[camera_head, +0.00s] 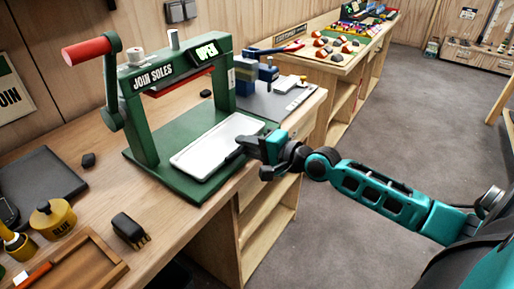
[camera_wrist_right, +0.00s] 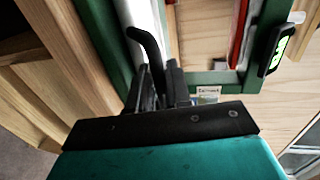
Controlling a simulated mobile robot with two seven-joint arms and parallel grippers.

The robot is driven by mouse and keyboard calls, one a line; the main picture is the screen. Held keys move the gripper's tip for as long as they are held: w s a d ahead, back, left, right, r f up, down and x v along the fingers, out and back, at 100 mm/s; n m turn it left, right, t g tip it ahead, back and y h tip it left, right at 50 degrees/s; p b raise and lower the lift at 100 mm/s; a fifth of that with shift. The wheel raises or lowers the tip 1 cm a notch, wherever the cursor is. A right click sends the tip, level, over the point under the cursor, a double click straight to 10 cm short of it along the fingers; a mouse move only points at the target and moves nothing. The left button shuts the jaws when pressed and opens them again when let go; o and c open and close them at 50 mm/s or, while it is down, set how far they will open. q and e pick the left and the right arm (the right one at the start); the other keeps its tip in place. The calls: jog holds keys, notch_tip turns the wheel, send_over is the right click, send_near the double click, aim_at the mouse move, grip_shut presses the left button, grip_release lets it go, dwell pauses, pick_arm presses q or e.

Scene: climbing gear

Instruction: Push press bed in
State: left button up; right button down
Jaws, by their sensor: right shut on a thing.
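The green press (camera_head: 185,67), marked "JOIN SOLES", stands on the workbench with its sign reading "OPEN". Its white press bed (camera_head: 215,140) lies flat on the green base, forward of the uprights toward the bench's front edge. My right gripper (camera_head: 243,148) is at the bed's front edge and is shut on the bed's dark handle. In the right wrist view, the fingers (camera_wrist_right: 160,82) are close together at the black handle (camera_wrist_right: 146,45), beside the pale bed (camera_wrist_right: 145,15). The fingers partly hide the handle. My left gripper is out of view.
The press lever with its red grip (camera_head: 87,50) is raised at the left. A glue pot (camera_head: 53,219), a black brush (camera_head: 130,231) and a wooden tray (camera_head: 75,265) lie on the bench at front left. A blue vise-like tool (camera_head: 255,75) stands behind right. Open floor lies right.

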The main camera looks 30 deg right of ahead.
aim_at(211, 139)
jog(key=x, duration=0.3)
jog(key=r+x, duration=0.1)
jog(key=x, duration=0.3)
jog(key=r+b+x, duration=0.1)
jog(key=x, duration=0.3)
jog(key=shift+w+a+r, duration=0.2)
jog(key=shift+w+a, duration=0.05)
jog(key=shift+w, duration=0.15)
jog(key=shift+w+r, duration=0.1)
jog(key=shift+r, duration=0.05)
jog(key=c, duration=1.5)
grip_release()
jog(key=shift+o, duration=1.1)
jog(key=shift+w+a, duration=0.15)
jog(key=shift+w, duration=0.1)
jog(key=shift+s, duration=0.1)
